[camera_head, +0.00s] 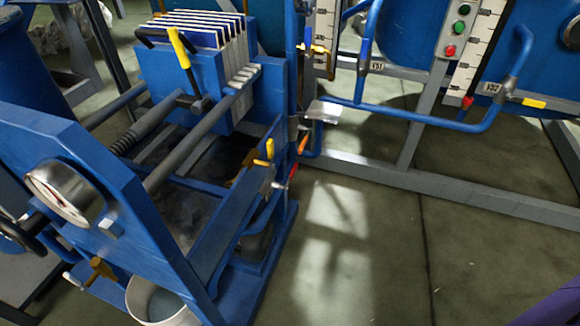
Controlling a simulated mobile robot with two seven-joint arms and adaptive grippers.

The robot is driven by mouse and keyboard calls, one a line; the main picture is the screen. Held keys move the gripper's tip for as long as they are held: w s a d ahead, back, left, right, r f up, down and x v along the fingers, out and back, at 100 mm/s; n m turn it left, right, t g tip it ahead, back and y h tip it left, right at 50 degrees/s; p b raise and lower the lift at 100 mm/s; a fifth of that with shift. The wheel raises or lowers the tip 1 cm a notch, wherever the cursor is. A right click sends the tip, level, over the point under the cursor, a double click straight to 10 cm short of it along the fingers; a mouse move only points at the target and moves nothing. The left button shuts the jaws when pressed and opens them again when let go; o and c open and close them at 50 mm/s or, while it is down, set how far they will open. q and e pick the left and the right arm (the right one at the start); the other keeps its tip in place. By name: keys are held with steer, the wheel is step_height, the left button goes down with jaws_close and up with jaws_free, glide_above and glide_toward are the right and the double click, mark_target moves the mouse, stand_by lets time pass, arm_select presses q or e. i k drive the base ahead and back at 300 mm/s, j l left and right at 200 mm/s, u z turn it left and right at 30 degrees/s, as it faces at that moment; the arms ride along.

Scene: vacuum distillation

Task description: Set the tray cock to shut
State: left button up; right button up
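No label shows which cock is the tray cock. On the side of the blue press frame (205,260) are small cocks: one with a yellow handle (270,148) standing upright, and one with a red handle (292,173) tilted up to the right. An orange handle (303,143) shows just behind them. A brass cock (101,270) sits low at the front left, above a white bucket (160,303). I cannot tell from the handles which cocks are open or shut. Neither of my grippers is in view.
The press carries a plate stack (205,28), a yellow-gripped lever (183,52) and a round gauge (64,193). Blue pipes (400,115) with tagged valves and a grey frame (450,190) stand behind. The floor (370,260) at right is clear. A purple shape (555,308) shows bottom right.

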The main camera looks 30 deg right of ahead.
mark_target(68, 276)
steer(key=u, duration=0.8)
